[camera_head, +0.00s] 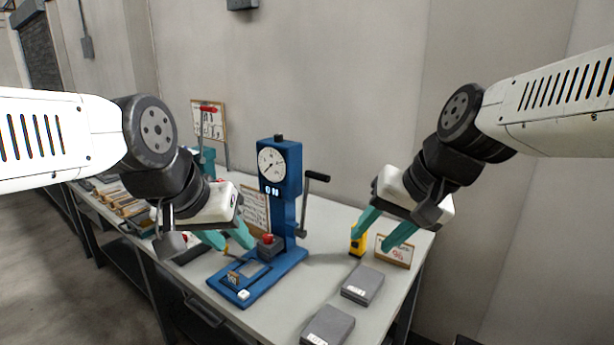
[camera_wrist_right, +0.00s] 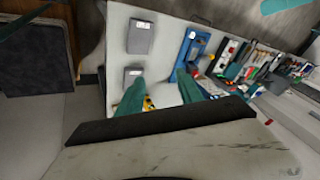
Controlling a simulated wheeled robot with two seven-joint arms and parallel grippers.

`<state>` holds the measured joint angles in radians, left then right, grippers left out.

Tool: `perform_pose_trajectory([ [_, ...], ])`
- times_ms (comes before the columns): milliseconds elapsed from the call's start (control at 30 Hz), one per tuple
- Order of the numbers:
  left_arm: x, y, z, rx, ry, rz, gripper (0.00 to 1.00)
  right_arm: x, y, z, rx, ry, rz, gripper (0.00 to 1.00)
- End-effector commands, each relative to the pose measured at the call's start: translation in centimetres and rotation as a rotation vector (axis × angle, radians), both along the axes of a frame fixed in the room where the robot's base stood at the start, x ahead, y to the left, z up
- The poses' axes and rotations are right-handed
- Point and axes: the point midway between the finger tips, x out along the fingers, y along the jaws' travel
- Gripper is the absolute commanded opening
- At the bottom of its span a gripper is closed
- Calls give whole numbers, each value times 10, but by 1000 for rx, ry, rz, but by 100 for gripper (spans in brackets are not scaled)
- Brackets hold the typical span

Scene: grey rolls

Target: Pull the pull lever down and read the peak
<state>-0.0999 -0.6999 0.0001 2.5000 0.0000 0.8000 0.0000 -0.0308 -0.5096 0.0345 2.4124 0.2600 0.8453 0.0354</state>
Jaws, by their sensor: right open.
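A blue pull tester (camera_head: 282,190) stands upright on the table, with a round white dial (camera_head: 271,164) near its top and a small lit display below it. Its pull lever (camera_head: 307,200) is on the right side, raised, with a black handle (camera_head: 316,176) at its upper end. My right gripper (camera_head: 379,232) is open and empty, to the right of the lever and apart from it. Its teal fingers also show in the right wrist view (camera_wrist_right: 160,92). My left gripper (camera_head: 228,240) is left of the tester, its teal fingers spread apart with nothing seen between them.
Two grey boxes (camera_head: 362,285) (camera_head: 328,326) lie at the front right of the table (camera_head: 325,240). A yellow item (camera_head: 358,243) and a small sign (camera_head: 394,252) stand near my right gripper. Tools and trays (camera_head: 122,203) crowd the left side.

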Motion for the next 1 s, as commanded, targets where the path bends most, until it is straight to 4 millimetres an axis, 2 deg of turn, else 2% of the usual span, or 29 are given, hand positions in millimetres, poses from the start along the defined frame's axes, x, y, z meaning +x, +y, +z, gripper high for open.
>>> perform_pose_trajectory([
  [167,0,0,0,0,0,0,36,47,45,-5,293,232,-149,43],
  [300,0,0,0,0,0,0,36,95,75,-4,544,402,-279,43],
  [467,0,0,0,0,0,0,36,163,95,-5,856,588,-445,43],
  [633,0,0,0,0,0,0,36,247,90,-13,1214,763,-636,43],
  [700,0,0,0,0,0,0,36,280,79,-20,1352,816,-709,43],
  [800,0,0,0,0,0,0,36,315,63,-29,1510,869,-790,43],
  [900,0,0,0,0,0,0,36,336,52,-38,1609,902,-842,43],
  [1000,0,0,0,0,0,0,36,341,54,-48,1641,954,-877,43],
])
